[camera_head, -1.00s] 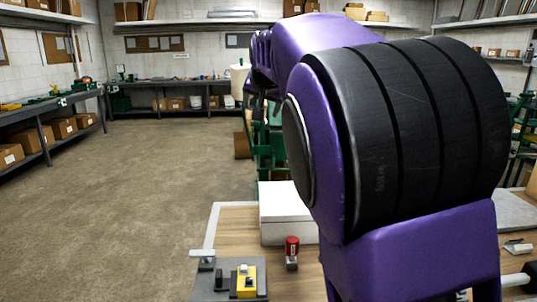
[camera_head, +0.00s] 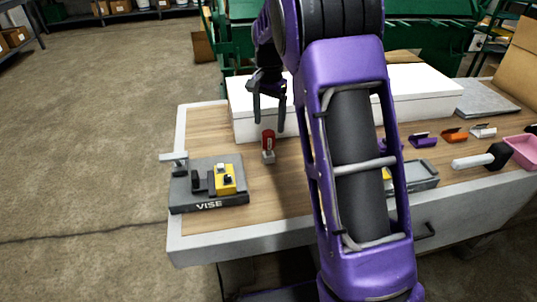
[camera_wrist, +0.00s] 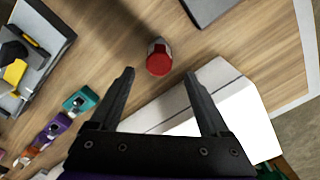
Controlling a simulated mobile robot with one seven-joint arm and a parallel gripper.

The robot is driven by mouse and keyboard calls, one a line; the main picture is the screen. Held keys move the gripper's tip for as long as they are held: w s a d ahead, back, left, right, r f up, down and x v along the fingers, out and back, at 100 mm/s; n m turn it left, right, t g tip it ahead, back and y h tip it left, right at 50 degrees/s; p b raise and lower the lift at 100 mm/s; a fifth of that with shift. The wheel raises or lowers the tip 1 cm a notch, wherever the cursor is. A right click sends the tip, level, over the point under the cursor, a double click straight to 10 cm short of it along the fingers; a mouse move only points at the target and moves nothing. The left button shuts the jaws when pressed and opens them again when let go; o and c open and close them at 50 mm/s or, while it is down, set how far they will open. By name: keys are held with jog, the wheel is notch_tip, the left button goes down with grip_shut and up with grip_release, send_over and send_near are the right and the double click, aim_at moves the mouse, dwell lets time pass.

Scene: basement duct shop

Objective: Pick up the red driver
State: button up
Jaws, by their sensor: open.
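The red driver (camera_head: 268,140) stands upright on the wooden bench top, with a red upper part and a grey lower part. In the wrist view the red driver (camera_wrist: 159,58) shows from above as a red round end, beyond the fingertips and roughly midway between them. My gripper (camera_head: 268,118) is open and empty, above and behind the driver in the head view. Its two fingers also show apart in the wrist view (camera_wrist: 159,72). Nothing is between the fingers, and they do not touch the driver.
A white box (camera_head: 247,108) lies just behind the driver. A grey vise (camera_head: 208,200) with a yellow piece sits to its left. My arm hides part of the bench at right, where a grey tray (camera_head: 420,175) and several small coloured parts lie. Bare wood (camera_head: 280,195) is in front of the driver.

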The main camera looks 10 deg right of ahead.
aim_at(269, 131)
notch_tip(269, 131, down, 4)
jog(key=shift+f, duration=0.1)
jog(key=f, duration=0.2)
jog(key=f+b, duration=0.1)
jog(key=f, duration=0.2)
jog(key=shift+s+a, duration=0.1)
jog(key=shift+s, duration=0.1)
jog(key=shift+r, duration=0.1)
grip_shut()
